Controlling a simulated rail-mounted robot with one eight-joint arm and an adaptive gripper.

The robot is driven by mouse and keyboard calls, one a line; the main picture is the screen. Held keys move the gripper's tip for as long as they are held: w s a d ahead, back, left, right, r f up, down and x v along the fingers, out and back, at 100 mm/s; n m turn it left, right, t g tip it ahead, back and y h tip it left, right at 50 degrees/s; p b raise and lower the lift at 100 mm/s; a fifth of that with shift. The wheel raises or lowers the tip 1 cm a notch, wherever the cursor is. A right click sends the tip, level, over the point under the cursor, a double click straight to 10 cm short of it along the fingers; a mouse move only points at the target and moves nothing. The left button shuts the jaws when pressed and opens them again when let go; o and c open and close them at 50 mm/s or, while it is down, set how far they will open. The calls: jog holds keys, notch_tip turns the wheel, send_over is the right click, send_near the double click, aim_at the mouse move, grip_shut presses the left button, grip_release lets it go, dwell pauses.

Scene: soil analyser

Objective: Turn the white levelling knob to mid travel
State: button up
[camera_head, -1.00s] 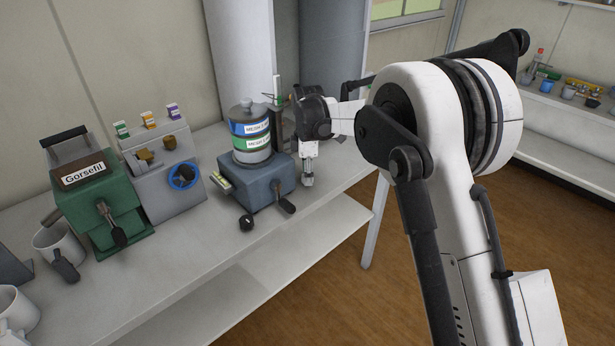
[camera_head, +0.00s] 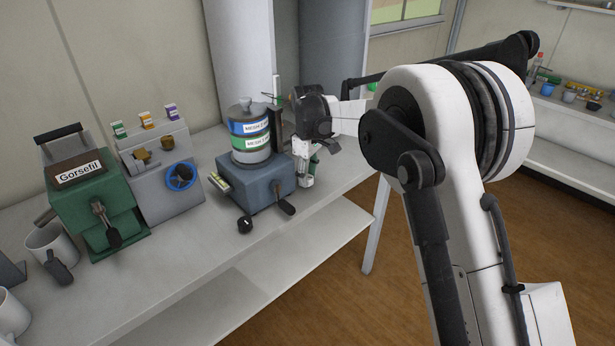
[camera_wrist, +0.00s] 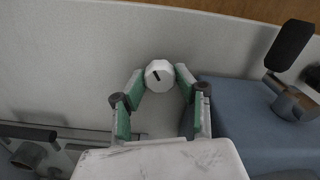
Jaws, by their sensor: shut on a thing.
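In the head view my gripper (camera_head: 307,176) points down at the right side of the blue-grey sieve machine (camera_head: 262,188). The knob is hard to make out there, largely covered by the fingers.
A black knob (camera_head: 245,224) and a dark lever (camera_head: 286,207) are at the machine's front. A sieve stack (camera_head: 250,142) stands on top. The green Gorsefil machine (camera_head: 92,200) and a grey unit with a blue wheel (camera_head: 180,178) stand left. The bench front (camera_head: 225,255) is clear.

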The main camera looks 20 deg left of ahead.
aim_at(308, 177)
dwell(0.4)
jog(key=o, duration=1.1)
jog(key=shift+r, duration=0.1)
notch_tip(308, 177, up, 12)
jog(key=shift+f, duration=0.1)
